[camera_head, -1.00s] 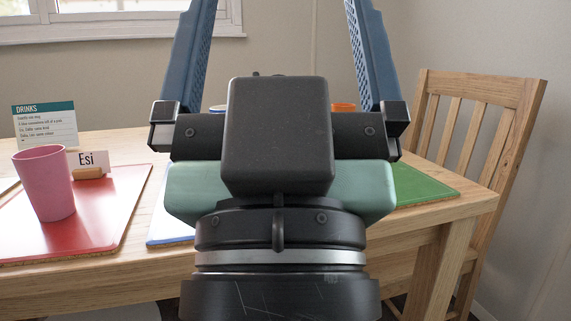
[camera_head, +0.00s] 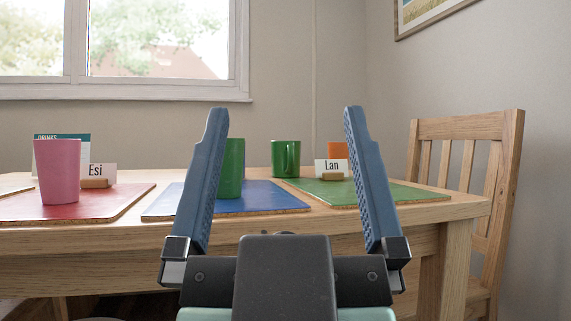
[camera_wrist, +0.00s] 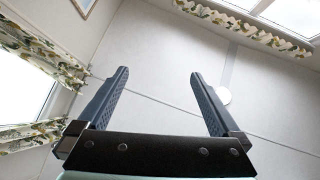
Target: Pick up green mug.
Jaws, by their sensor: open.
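A pink cup (camera_head: 58,171) stands on the red mat (camera_head: 110,205) beside the "Esi" card (camera_head: 97,171). The "Lan" card (camera_head: 331,166) stands on the green mat (camera_head: 390,194), with an orange cup (camera_head: 338,150) behind. A drinks sign (camera_head: 77,140) is at left, a wooden chair (camera_head: 485,190) at right.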

